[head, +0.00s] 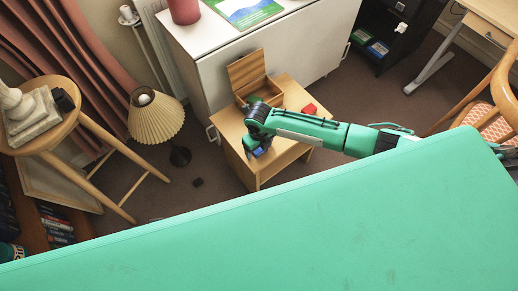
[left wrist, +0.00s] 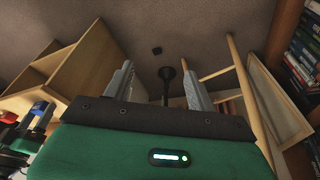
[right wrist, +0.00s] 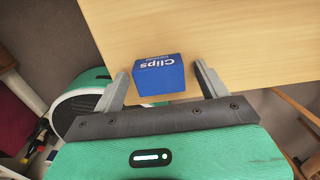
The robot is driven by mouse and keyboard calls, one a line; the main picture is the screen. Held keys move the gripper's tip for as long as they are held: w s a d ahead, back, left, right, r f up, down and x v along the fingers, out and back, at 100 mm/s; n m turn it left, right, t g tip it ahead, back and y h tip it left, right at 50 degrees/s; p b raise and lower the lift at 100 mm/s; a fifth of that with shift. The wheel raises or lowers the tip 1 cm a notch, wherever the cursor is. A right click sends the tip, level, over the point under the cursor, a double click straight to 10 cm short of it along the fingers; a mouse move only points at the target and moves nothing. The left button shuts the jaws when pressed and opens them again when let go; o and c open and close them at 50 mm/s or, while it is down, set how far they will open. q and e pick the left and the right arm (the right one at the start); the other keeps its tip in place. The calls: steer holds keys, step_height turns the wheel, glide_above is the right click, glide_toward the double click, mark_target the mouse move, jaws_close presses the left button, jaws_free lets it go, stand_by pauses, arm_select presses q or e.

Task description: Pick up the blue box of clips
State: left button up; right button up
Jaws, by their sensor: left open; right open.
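The blue box of clips (right wrist: 158,78) lies at the edge of the small wooden table, its white "Clips" lettering upside down in the right wrist view. My right gripper (right wrist: 161,74) is open, with one finger on each side of the box; I cannot tell whether they touch it. In the head view, a bit of the blue box (head: 258,152) shows beneath the right gripper, which covers most of it. My left gripper (left wrist: 158,80) is open and empty above the floor; it is out of the head view.
The small table (head: 285,150) also holds an open wooden box (head: 262,93) and a red object (head: 309,109). A white cabinet (head: 285,50) stands behind it. A pleated lamp (head: 156,117) and a round stool (head: 45,130) stand to the left.

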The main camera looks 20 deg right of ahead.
steer(key=c, duration=1)
arm_select(q)
steer(key=shift+s+f, duration=0.15)
steer(key=shift+s, duration=0.05)
arm_select(e)
steer(key=shift+c, duration=0.2)
